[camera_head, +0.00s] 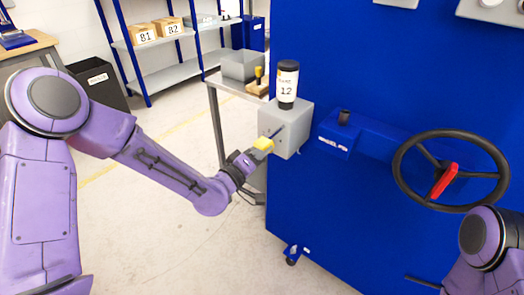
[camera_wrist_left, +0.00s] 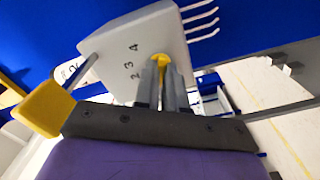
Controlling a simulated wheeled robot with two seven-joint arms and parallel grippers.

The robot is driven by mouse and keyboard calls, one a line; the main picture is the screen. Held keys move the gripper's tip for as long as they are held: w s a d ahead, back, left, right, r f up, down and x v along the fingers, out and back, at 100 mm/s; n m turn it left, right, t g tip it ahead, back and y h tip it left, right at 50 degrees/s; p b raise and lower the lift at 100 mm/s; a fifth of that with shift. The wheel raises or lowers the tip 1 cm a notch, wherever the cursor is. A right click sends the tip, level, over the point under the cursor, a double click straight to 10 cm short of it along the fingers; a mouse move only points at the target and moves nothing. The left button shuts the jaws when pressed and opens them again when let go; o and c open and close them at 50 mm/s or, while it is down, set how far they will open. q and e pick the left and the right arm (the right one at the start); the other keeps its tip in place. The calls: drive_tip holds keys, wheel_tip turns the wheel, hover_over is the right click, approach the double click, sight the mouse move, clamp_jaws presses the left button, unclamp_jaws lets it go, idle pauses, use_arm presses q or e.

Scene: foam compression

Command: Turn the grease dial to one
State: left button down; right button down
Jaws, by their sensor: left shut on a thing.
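The grey grease box (camera_head: 287,128) is fixed to the side of the blue machine, with a black-capped bottle (camera_head: 287,84) marked 12 on top. In the left wrist view its face (camera_wrist_left: 130,55) shows the printed numbers 2, 3 and 4. My left gripper (camera_wrist_left: 163,75) is shut on the yellow dial (camera_wrist_left: 161,58) on that face; the fingers hide most of it, and its setting cannot be read. In the head view my left gripper (camera_head: 246,160) is at the box's front. A yellow-ended lever (camera_wrist_left: 42,107) sticks out beside it. My right gripper is out of view.
A black handwheel (camera_head: 452,135) with a red handle (camera_head: 444,181) is on the blue machine (camera_head: 335,225) at right. A grey bin (camera_head: 243,65) stands on a side table behind the box. Shelves (camera_head: 180,72) with cartons are at the back. Floor at left is open.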

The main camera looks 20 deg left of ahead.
use_arm(q)
drive_tip(key=c, duration=1.2)
unclamp_jaws()
drive_tip(key=v, duration=1)
drive_tip(key=shift+s+b, duration=0.3)
drive_tip(key=shift+b, duration=0.05)
drive_tip(key=shift+a, duration=0.1)
